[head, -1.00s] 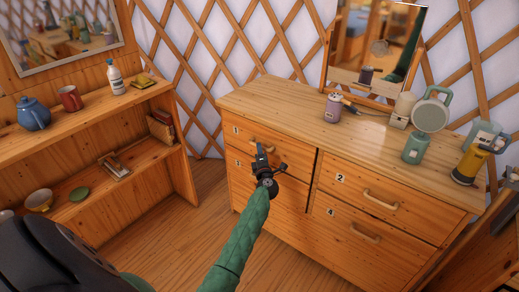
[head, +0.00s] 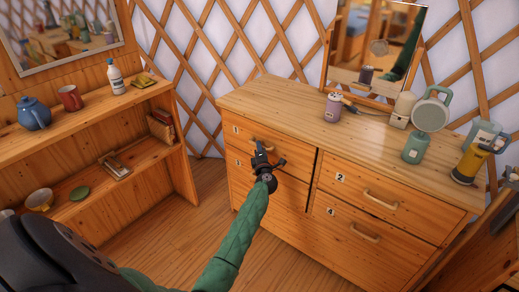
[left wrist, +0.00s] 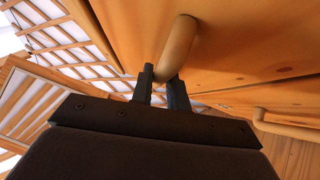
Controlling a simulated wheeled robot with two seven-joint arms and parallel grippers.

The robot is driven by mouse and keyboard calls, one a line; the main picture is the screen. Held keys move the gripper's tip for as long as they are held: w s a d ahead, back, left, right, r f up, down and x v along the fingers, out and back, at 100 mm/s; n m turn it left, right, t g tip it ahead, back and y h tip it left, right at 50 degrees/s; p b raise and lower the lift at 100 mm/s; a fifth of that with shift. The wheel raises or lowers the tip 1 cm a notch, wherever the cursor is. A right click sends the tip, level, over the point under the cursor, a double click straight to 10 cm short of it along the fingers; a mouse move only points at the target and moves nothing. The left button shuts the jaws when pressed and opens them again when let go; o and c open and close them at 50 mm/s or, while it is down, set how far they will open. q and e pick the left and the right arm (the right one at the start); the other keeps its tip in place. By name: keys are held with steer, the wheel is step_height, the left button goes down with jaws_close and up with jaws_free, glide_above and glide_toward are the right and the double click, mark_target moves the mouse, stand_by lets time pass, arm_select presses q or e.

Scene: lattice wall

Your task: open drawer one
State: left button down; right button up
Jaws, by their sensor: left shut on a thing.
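Drawer one (head: 285,147), marked with a "1" label, is at the upper left of the wooden dresser (head: 255,97). Its front looks flush with the dresser. My left gripper (head: 260,148) is at its handle, and my gripper hides part of the handle in the head view. In the left wrist view, the two dark fingers (left wrist: 162,85) are shut on the curved wooden handle (left wrist: 178,45), one finger on each side of it. My right gripper is not in view.
Drawer two (head: 360,195) is to the right, with drawer four (head: 350,240) below it. On the dresser top stand a lilac canister (head: 333,107), a round green fan-like item (head: 430,115) and a yellow lantern (head: 468,165). An open shelf (head: 185,180) stands at left. Floor between is clear.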

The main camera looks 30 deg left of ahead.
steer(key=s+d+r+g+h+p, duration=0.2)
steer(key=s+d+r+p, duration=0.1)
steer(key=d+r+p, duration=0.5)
arm_select(q)
steer(key=s+a+b, duration=0.1)
steer(key=s, duration=1.9)
steer(key=shift+s+a, duration=0.25)
steer(key=shift+s, duration=0.15)
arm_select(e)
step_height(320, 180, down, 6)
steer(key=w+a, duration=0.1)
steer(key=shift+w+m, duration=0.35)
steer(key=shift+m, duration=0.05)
arm_select(q)
steer(key=c, duration=1.4)
jaws_free()
steer(key=shift+o, duration=0.2)
